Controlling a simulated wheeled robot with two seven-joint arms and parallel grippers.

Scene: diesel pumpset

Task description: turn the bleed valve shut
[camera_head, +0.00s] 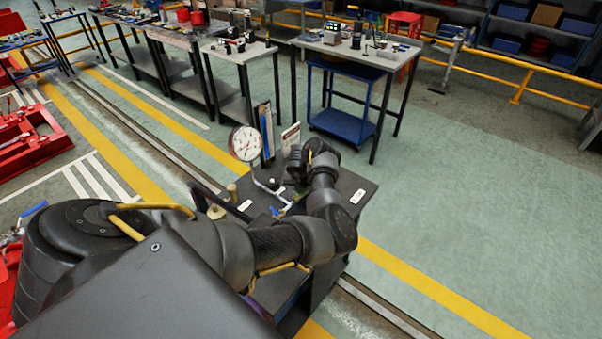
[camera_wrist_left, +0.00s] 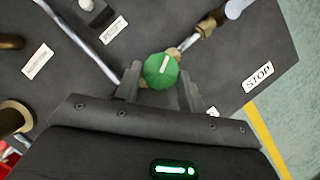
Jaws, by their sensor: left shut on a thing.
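The bleed valve's round green knob (camera_wrist_left: 161,70) shows in the left wrist view, with a white line on its top running nearly up and down the picture. It sits by a brass fitting on a thin metal pipe (camera_wrist_left: 85,45) above the dark panel. My left gripper (camera_wrist_left: 160,80) is shut on the knob, one finger on each side. In the head view my left arm reaches over the pumpset's dark top (camera_head: 355,183) and hides the knob and most of the gripper. My right gripper is not in view.
A white dial gauge (camera_head: 245,143) stands upright just left of my left wrist. A STOP label (camera_wrist_left: 258,77) lies on the panel. A workbench (camera_head: 345,48) with small parts stands behind, and a blue trolley (camera_head: 343,124) is under it. The green floor at right is clear.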

